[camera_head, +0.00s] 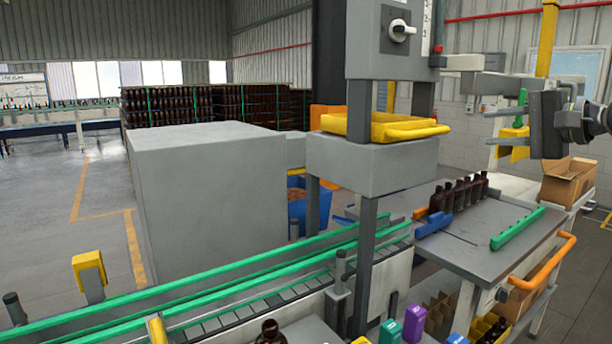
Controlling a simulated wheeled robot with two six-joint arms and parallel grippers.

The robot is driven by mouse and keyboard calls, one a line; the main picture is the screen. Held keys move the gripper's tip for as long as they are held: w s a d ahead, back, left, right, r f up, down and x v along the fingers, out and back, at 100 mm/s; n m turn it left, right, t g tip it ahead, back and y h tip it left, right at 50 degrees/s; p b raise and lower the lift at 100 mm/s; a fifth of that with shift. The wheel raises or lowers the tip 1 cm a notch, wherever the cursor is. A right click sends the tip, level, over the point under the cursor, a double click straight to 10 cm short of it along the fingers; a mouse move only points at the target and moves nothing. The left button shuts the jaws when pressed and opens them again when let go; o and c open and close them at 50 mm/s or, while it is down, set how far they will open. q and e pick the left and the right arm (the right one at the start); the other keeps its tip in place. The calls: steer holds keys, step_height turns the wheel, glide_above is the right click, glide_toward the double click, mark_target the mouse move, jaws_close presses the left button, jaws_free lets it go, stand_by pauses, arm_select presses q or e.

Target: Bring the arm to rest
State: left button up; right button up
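My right gripper (507,127) is at the upper right, high above the grey work table (475,260). Its two thin grey fingers point left and stand apart, with no bottle between them. Yellow and green parts show beside the fingers; I cannot tell whether they belong to the gripper. A row of several dark amber bottles (458,194) stands upright on the table, below and left of the gripper and well apart from it. Another amber bottle (270,333) shows at the bottom edge, partly cut off. My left gripper is not in view.
A conveyor with green rails (230,270) crosses the lower left. A grey machine column with a yellow tray (375,127) stands mid-picture. A blue guide (434,222) and a green guide (517,229) lie on the table. An open cardboard box (567,181) is at the right.

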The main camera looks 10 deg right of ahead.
steer(key=w+a+f+m+t+y, duration=0.3)
steer(key=a+f+m+y, duration=0.3)
steer(key=a+f+m, duration=0.6)
steer(key=s+d+f+m+g+h, duration=0.15)
steer(key=s+f+m+h, duration=0.4)
steer(key=f+m, duration=0.6)
steer(key=s+d+f+m+h, duration=0.2)
steer(key=s+f+m+h, duration=0.2)
steer(key=f+m+h, duration=0.55)
steer(key=s+d+f+m+g+h, duration=0.1)
steer(key=s+d+f+m+h, duration=0.3)
steer(key=f+m, duration=0.9)
steer(key=s+a+f+m+g+y, duration=0.2)
steer(key=s+a+f+m+g, duration=0.2)
steer(key=s, duration=0.4)
steer(key=s+a+f+m+g+y, duration=0.1)
steer(key=s+a+f+m+g, duration=0.35)
steer(key=s, duration=0.45)
steer(key=s+a+f+m+g+y, duration=0.25)
steer(key=s+a+f+m, duration=0.2)
steer(key=s, duration=0.35)
step_height(320, 180, down, 23)
steer(key=w+d+g, duration=0.1)
steer(key=d+g, duration=0.1)
steer(key=s+a+f, duration=0.1)
steer(key=s+f, duration=1.4)
steer(key=f, duration=0.2)
steer(key=shift+s+f+g, duration=0.2)
steer(key=shift+g, duration=0.25)
